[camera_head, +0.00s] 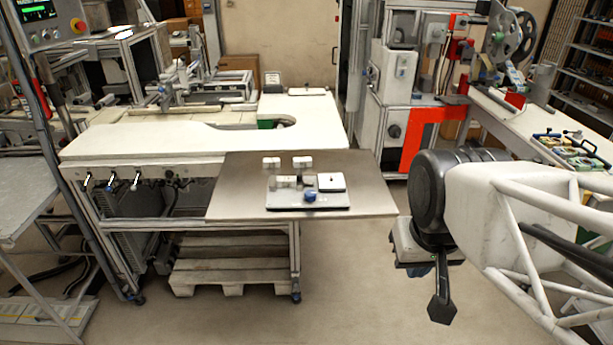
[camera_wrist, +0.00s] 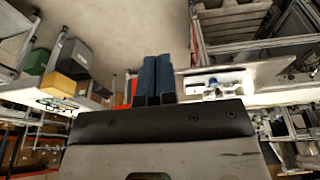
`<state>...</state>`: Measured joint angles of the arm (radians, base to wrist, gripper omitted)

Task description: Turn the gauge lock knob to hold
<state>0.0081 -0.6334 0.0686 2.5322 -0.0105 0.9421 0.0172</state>
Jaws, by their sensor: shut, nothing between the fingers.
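The gauge lock knob (camera_head: 310,197) is a small blue knob at the front of a fixture plate (camera_head: 285,205) on a grey-brown tabletop. White and grey blocks stand around it. Its exact turn angle is too small to tell. In the wrist view a small blue spot on the fixture (camera_wrist: 212,83) looks like the same knob, right of the fingers. My gripper (camera_head: 441,305) hangs right of the tabletop in the head view, clear of the fixture and touching nothing. Its fingers (camera_wrist: 156,78) are together and empty in the wrist view.
The grey-brown tabletop (camera_head: 235,190) juts from a white workbench (camera_head: 130,140). Open floor lies between the tabletop and my arm. A side bench (camera_head: 520,125) with reels and small parts stands at the right. A wooden pallet (camera_head: 220,275) lies under the workbench.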

